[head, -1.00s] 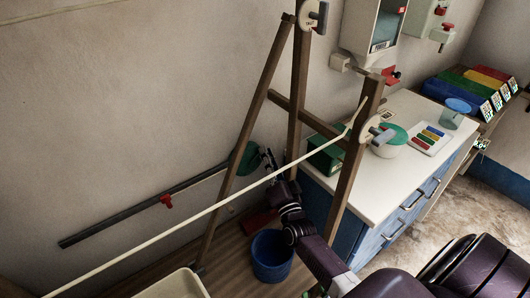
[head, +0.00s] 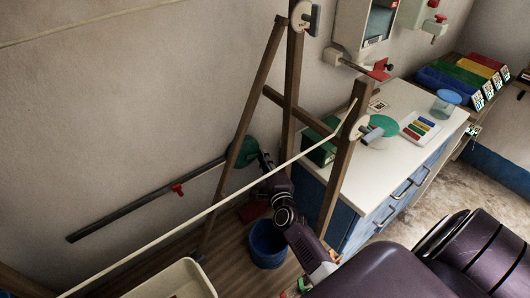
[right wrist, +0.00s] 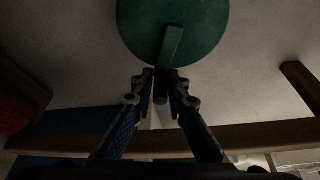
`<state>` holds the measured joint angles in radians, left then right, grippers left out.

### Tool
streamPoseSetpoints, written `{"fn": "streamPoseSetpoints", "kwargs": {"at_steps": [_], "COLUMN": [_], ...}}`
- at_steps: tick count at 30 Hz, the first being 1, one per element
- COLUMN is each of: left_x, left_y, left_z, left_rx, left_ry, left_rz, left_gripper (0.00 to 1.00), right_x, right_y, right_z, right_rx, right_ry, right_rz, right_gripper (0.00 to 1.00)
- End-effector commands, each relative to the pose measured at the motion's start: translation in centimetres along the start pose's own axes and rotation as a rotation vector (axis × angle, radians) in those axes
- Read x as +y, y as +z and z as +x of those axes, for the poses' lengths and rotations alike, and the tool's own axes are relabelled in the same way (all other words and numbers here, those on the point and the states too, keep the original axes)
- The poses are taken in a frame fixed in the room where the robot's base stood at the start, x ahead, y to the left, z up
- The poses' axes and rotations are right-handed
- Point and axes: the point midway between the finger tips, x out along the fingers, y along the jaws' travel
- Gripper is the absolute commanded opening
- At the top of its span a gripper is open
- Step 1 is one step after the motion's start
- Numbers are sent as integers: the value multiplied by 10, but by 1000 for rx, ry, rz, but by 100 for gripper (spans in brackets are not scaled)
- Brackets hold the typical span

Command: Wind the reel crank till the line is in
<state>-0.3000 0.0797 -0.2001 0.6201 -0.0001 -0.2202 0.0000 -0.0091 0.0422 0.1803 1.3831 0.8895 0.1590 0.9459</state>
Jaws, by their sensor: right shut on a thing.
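The green reel disc (head: 241,151) stands at the right end of a grey rail (head: 125,210) by the wall. In the right wrist view, the disc (right wrist: 190,30) carries a green crank arm (right wrist: 172,46) with a dark handle (right wrist: 160,92). My right gripper (head: 263,159) is at the disc; in the wrist view its fingers (right wrist: 162,85) are shut on the handle. A red slider (head: 178,189) sits on the rail, nearer the disc end. My left gripper is not in view.
The wooden frame (head: 289,95) stands between my view and the reel. A blue bucket (head: 267,245) is on the floor below my right forearm. A white-topped cabinet (head: 385,170) stands to the right. A pale tub (head: 180,278) is at the bottom left.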

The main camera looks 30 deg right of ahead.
Motion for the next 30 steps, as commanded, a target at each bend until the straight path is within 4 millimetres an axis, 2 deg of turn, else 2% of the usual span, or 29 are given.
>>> {"fn": "streamPoseSetpoints", "kwargs": {"at_steps": [15,30], "left_x": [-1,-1], "left_y": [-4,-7], "left_z": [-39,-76], "left_rx": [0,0], "left_ry": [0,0], "left_rz": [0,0], "left_gripper": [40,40], "right_x": [24,36], "right_y": [14,32], "right_z": [-6,-13], "right_rx": [-2,-3], "right_ry": [199,378], "right_rz": [454,892], "right_gripper": [0,0]}}
